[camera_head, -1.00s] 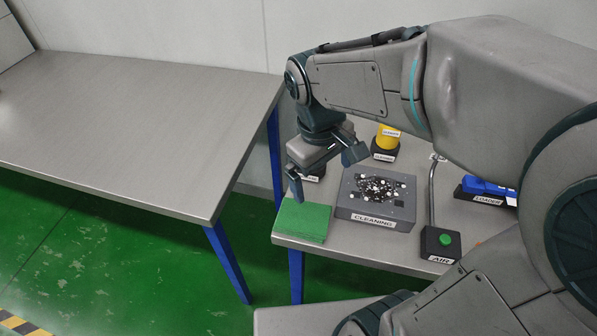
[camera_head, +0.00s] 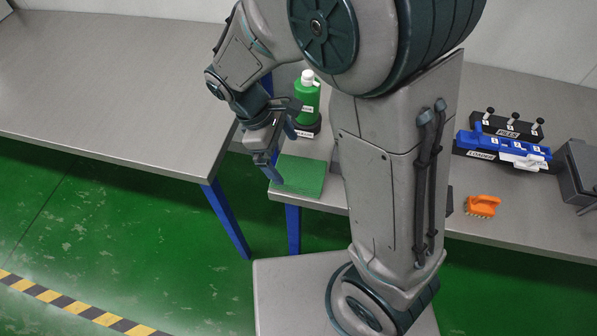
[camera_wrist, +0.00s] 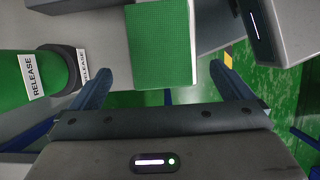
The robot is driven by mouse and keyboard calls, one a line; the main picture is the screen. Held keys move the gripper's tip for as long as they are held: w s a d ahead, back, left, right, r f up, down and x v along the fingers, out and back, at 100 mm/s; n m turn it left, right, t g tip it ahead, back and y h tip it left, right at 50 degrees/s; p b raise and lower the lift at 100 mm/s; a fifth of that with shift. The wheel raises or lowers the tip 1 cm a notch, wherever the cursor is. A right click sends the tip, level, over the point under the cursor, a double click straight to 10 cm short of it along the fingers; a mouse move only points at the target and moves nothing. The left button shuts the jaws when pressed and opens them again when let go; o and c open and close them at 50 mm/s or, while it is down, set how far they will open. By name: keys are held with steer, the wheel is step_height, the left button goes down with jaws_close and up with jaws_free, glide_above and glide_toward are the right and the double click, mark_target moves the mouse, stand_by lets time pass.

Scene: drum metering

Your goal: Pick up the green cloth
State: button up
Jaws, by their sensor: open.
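The green cloth (camera_head: 302,177) is a flat, folded rectangular pad at the left end of the right table. In the wrist view the green cloth (camera_wrist: 160,45) lies ahead of the jaws, between the lines of the two fingers. My gripper (camera_head: 279,160) is just left of the cloth and above it, with its fingers pointing down. In the wrist view my gripper (camera_wrist: 155,80) has its fingers spread apart with nothing between them. I cannot tell the exact height gap to the cloth.
A green bottle (camera_head: 307,100) stands in a black holder behind the cloth; a "RELEASE" label shows in the wrist view. A blue rack (camera_head: 500,148), black rack (camera_head: 507,126) and orange brush (camera_head: 483,206) are on the right. The left table (camera_head: 110,80) is bare.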

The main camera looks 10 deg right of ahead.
mark_target(298, 171)
steer(key=shift+d+p+x, duration=0.15)
steer(key=shift+x, duration=1.35)
steer(key=shift+d+p+x, duration=0.15)
steer(key=shift+x, duration=1.35)
steer(key=shift+s+r, duration=0.1)
steer(key=shift+r, duration=0.1)
steer(key=c, duration=0.9)
steer(key=shift+c, duration=0.2)
steer(key=shift+r, duration=0.1)
step_height(298, 171, up, 10)
steer(key=o, duration=0.3)
steer(key=shift+c, duration=0.9)
